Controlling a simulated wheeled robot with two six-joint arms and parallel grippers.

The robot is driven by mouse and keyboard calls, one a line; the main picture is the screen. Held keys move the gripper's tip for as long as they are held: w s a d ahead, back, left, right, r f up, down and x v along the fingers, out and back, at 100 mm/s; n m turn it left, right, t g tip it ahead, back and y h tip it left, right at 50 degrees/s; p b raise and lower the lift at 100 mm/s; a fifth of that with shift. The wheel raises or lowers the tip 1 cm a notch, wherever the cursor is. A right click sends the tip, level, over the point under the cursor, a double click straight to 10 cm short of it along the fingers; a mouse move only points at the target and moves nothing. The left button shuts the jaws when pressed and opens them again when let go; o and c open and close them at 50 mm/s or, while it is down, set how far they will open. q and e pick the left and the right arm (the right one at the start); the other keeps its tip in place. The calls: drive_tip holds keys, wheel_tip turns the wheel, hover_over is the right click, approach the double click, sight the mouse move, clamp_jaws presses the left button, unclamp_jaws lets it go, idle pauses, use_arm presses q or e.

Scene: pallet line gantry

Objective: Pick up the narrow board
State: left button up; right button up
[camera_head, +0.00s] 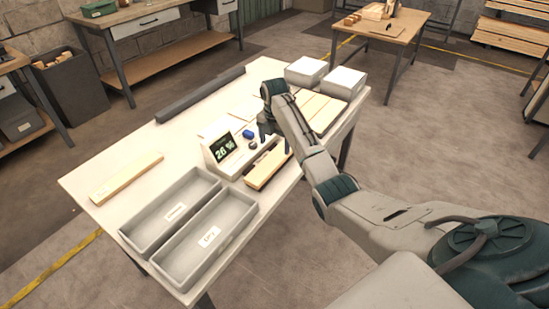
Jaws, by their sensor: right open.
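A pale narrow board (127,178) lies flat on the left part of the white table. A second pale wooden piece (268,168) lies beside the display unit, near the front edge. Several pale boards (320,112) lie side by side toward the back right, partly behind my arm. I cannot tell for sure which is the narrow board of the task. My right gripper (266,131) is open, pointing down over the table behind the second wooden piece, apart from the left board. Its fingers are small and partly hidden. My left gripper is not in view.
A display unit (222,148) reading about 26 % stands mid-table. Two grey trays (213,246) with labels fill the front left. Two white-topped boxes (344,82) stand at the back right. A dark bar (200,94) runs along the back edge. The table around the left board is mostly clear.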

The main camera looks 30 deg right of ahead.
sight(275, 158)
drive_tip(key=shift+w+f, duration=0.1)
drive_tip(key=shift+f, duration=0.25)
wheel_tip(275, 158, down, 4)
drive_tip(key=shift+f+p, duration=0.25)
drive_tip(key=shift+p, duration=0.75)
drive_tip(key=shift+f, duration=0.45)
drive_tip(key=shift+c, duration=0.2)
drive_tip(key=c, duration=1.2)
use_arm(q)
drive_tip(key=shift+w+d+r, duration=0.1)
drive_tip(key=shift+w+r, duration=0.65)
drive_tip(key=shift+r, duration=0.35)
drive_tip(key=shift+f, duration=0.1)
